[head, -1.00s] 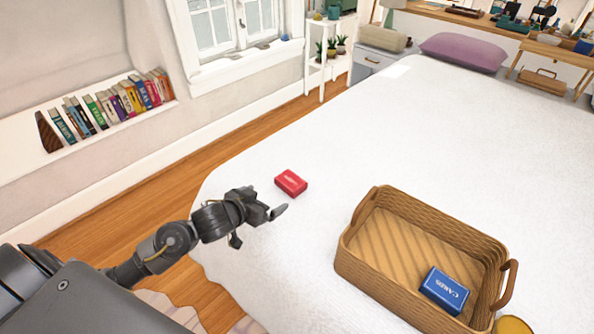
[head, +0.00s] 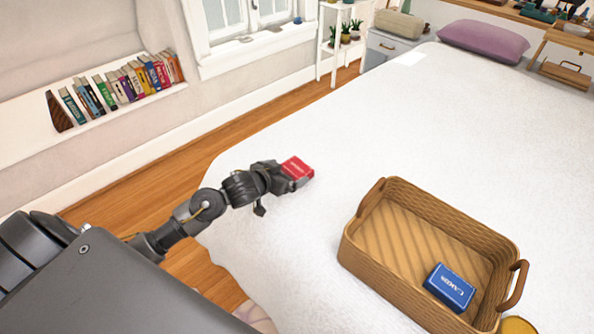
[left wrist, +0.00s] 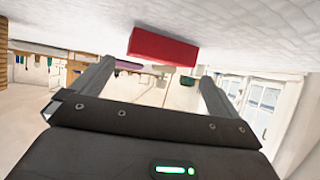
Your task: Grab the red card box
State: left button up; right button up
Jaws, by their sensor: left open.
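The red card box (head: 298,167) lies on the white bed near its left edge. In the left wrist view the red box (left wrist: 162,47) shows just beyond the fingers, near the top of the picture. My left gripper (head: 290,176) is at the box's near side in the head view, overlapping its lower edge. In the left wrist view its two fingers (left wrist: 152,85) are spread apart, with the box ahead of the gap. I cannot tell whether the fingers touch the box. My right gripper is not in view.
A wicker basket (head: 370,251) stands on the bed to the right, with a blue card box (head: 450,287) inside. A yellow object (head: 516,325) shows at the bottom right. The bed (head: 400,130) is clear behind the red box and basket.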

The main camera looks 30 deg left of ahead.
aim_at(297, 167)
pick_arm(q)
jog(key=x, duration=0.4)
jog(key=shift+d+r, duration=0.15)
jog(key=shift+w, duration=0.3)
jog(key=shift+w+f, duration=0.1)
jog(key=shift+f, duration=0.1)
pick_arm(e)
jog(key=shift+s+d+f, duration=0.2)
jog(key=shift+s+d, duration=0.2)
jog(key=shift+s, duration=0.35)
pick_arm(q)
jog(key=c, duration=0.7)
jog(key=shift+c, duration=0.9)
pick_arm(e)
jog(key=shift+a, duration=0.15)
